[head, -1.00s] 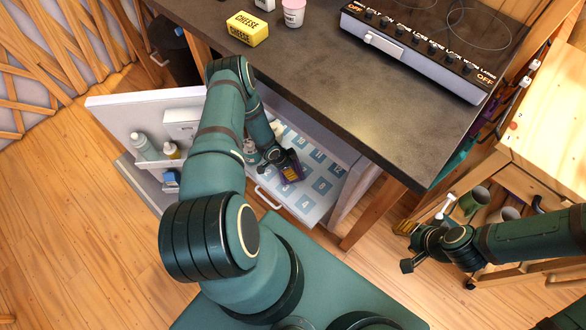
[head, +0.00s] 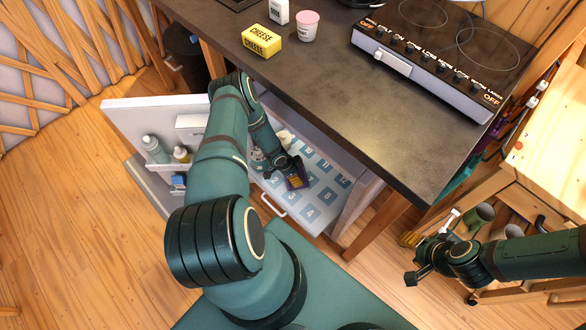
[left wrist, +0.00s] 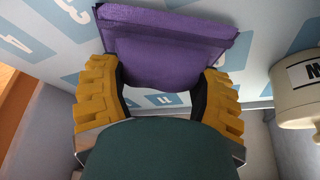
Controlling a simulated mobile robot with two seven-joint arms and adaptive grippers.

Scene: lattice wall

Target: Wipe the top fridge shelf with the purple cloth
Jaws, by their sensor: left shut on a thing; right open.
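The purple cloth (left wrist: 170,50) is between the yellow-padded fingers of my left gripper (left wrist: 160,95), which is shut on it. In the head view the cloth (head: 297,181) is a small purple patch at my left gripper (head: 290,175), over the top fridge shelf (head: 325,190). That shelf is white with numbered blue squares and is pulled out below the counter. In the left wrist view the cloth lies against or just over the shelf surface (left wrist: 50,60); I cannot tell if it touches. My right gripper (head: 418,262) is open and empty at the right, away from the fridge.
A pale container (left wrist: 298,90) stands close on the right in the left wrist view. The open fridge door (head: 150,110) holds bottles (head: 155,148). The dark counter (head: 350,110) overhangs the shelf and carries a cheese box (head: 261,41) and a pink-lidded cup (head: 308,26).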

